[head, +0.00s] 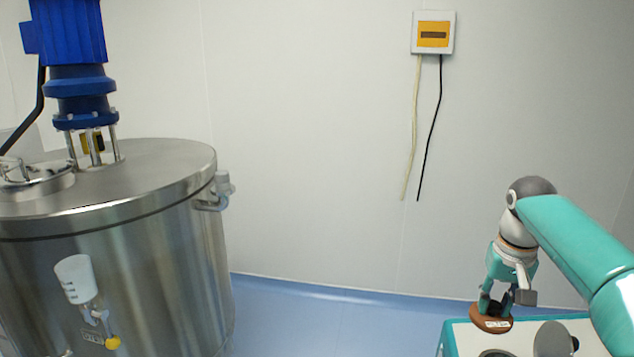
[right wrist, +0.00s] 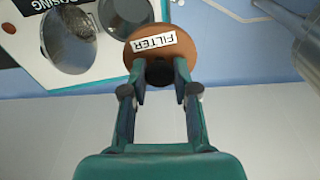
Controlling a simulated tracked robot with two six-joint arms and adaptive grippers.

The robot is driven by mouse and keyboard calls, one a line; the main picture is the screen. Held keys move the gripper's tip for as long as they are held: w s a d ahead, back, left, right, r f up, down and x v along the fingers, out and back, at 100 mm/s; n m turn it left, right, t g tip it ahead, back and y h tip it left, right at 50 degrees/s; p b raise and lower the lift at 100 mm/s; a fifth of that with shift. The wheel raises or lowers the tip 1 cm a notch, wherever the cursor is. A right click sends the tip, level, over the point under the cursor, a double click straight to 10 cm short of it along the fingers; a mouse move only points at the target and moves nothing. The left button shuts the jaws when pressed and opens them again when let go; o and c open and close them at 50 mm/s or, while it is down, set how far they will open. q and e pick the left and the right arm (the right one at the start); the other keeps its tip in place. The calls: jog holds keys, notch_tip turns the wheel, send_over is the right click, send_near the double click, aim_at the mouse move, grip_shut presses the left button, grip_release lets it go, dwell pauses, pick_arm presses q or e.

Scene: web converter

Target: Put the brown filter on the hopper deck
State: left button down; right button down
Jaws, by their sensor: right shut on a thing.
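The brown filter (head: 491,319) is a round disc with a white label reading FILTER (right wrist: 154,44). In the head view the filter overlaps the back edge of a white deck with teal edges (head: 458,341). In the right wrist view it overlaps the edge of the white panel (right wrist: 28,38), with blue floor around it. I cannot tell whether it touches the deck. My left gripper is not in view.
A grey round lid (head: 553,340) stands up on the deck beside a dark round opening (head: 495,353). A large steel tank (head: 165,260) with a blue motor (head: 75,55) fills the left. Blue floor (head: 330,320) lies between them. A wall box (head: 433,34) hangs behind.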

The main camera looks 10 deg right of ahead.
jog(key=s+a+f+n, duration=0.2)
jog(key=a+f, duration=0.7)
jog(key=f, duration=0.4)
jog(key=s+a+f+n, duration=0.2)
jog(key=s+a+f, duration=0.1)
jog(key=a+f, duration=0.7)
notch_tip(320, 180, down, 3)
jog(key=shift+f, duration=0.1)
jog(key=shift+d, duration=0.1)
